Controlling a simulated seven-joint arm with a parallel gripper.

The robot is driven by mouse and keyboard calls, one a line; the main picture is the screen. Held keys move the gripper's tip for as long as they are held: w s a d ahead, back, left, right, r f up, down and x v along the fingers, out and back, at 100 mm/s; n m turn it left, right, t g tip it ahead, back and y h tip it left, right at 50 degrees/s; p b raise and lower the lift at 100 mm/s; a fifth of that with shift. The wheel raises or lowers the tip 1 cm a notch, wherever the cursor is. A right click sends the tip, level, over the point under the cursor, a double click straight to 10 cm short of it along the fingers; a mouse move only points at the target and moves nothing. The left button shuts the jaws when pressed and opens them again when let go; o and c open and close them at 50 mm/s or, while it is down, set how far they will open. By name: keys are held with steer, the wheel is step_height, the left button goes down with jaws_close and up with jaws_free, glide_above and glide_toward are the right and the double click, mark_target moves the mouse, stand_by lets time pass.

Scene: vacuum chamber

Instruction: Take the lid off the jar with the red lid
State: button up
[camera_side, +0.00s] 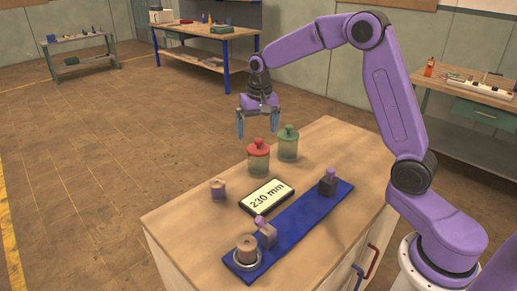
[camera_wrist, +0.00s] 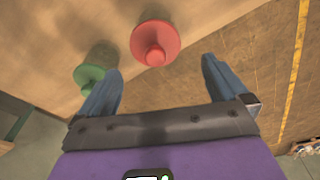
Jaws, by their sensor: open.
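The jar with the red lid (camera_side: 258,158) stands upright on the wooden bench top, its lid in place. In the wrist view the red lid (camera_wrist: 155,44) shows from above, ahead of and between my fingers. A jar with a green lid (camera_side: 288,141) stands just behind it to the right; the green lid (camera_wrist: 88,76) is beside my left finger in the wrist view. My gripper (camera_side: 257,124) is open and empty, pointing down. It is above the red lid in the side view, apart from it. The wrist view also shows my gripper (camera_wrist: 160,90).
On the bench (camera_side: 175,222) are a display reading 230 mm (camera_side: 267,197) and a blue mat (camera_side: 300,226) with small knobbed blocks and a round wooden piece (camera_side: 247,250). A small cylinder (camera_side: 218,189) stands left of the display. The bench's far edge lies near the jars.

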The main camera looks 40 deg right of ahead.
mark_target(259, 140)
steer(key=f, duration=0.4)
steer(key=shift+d, duration=0.35)
steer(key=shift+f, duration=0.65)
steer(key=c, duration=1)
